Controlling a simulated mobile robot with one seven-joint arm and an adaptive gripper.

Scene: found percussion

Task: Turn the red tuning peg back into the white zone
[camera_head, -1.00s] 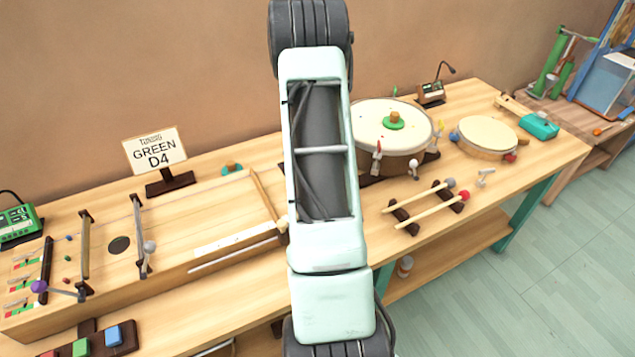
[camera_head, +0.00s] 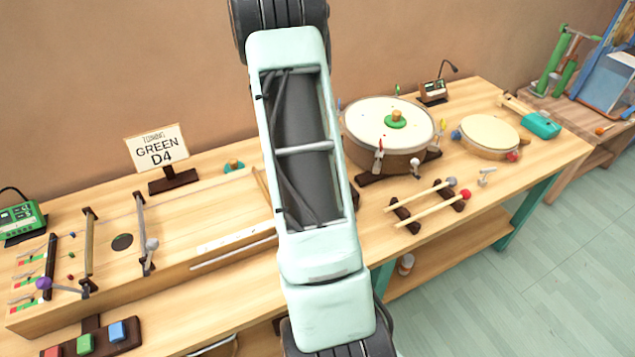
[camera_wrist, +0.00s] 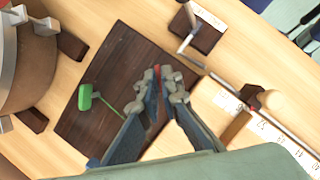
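In the wrist view a small red piece (camera_wrist: 157,73) shows between the fingertips of my gripper (camera_wrist: 160,88), over a dark wooden board. It may be the red tuning peg; most of it is hidden by the fingers. The fingers are close together, and I cannot tell if they press on it. A green handle (camera_wrist: 85,97) on a thin rod lies to the left, apart from the fingers. No white zone is clear there. In the head view my arm hides my gripper; small red, white and green marked strips (camera_head: 24,283) sit at the long string box's left end.
A drum (camera_head: 390,125) stands right of my arm, its side also close at left in the wrist view (camera_wrist: 30,65). Two mallets (camera_head: 430,205) lie on a rack. A sign (camera_head: 156,148) reads GREEN D4. A ruled strip (camera_wrist: 250,125) runs right of my gripper.

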